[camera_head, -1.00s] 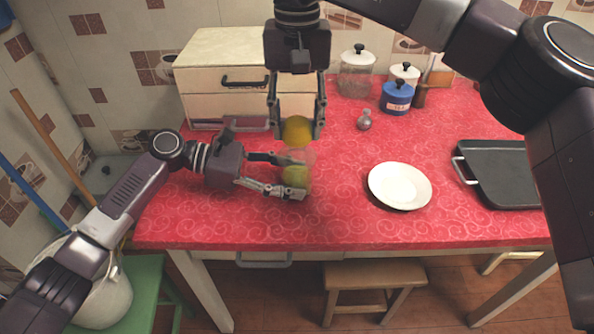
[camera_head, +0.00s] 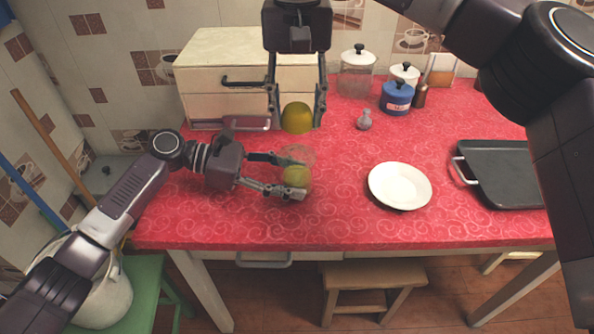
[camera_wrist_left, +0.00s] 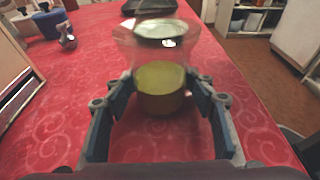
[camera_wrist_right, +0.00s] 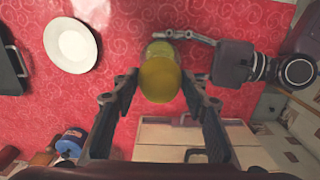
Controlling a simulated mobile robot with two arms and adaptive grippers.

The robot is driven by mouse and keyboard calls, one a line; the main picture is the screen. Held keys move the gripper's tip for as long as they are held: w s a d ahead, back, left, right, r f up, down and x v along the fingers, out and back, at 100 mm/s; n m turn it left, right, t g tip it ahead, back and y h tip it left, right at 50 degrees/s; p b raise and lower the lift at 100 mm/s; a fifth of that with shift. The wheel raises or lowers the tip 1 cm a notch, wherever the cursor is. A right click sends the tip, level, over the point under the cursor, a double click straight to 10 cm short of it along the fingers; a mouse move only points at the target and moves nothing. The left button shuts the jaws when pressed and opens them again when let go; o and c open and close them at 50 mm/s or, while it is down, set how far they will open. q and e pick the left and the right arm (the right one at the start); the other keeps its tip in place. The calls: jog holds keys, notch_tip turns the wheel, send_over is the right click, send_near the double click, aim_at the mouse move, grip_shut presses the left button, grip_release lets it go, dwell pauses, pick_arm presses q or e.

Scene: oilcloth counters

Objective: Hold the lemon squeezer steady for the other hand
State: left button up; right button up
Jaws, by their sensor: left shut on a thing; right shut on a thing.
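The lemon squeezer (camera_head: 296,155) looks like a clear, glassy piece with a yellow-green lower part, standing upright near the counter's left front. It also shows in the left wrist view (camera_wrist_left: 160,88). My left gripper (camera_head: 302,177) is shut on it from the left, one finger on each side. My right gripper (camera_head: 297,123) comes down from above, shut on a yellow rounded piece that looks like a half lemon (camera_head: 297,116). The piece is above and behind the squeezer in the head view, apart from it. In the right wrist view, the half lemon (camera_wrist_right: 160,80) partly hides the squeezer.
A white plate (camera_head: 400,186) and a dark tray (camera_head: 500,175) lie to the right on the red counter (camera_head: 350,230). A drawer box (camera_head: 205,80) stands behind my grippers. Jars, a blue pot (camera_head: 396,98) and a small grey item (camera_head: 364,120) stand at the back.

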pick_arm(q)
jog(key=o, duration=0.9)
jog(key=shift+o, duration=0.2)
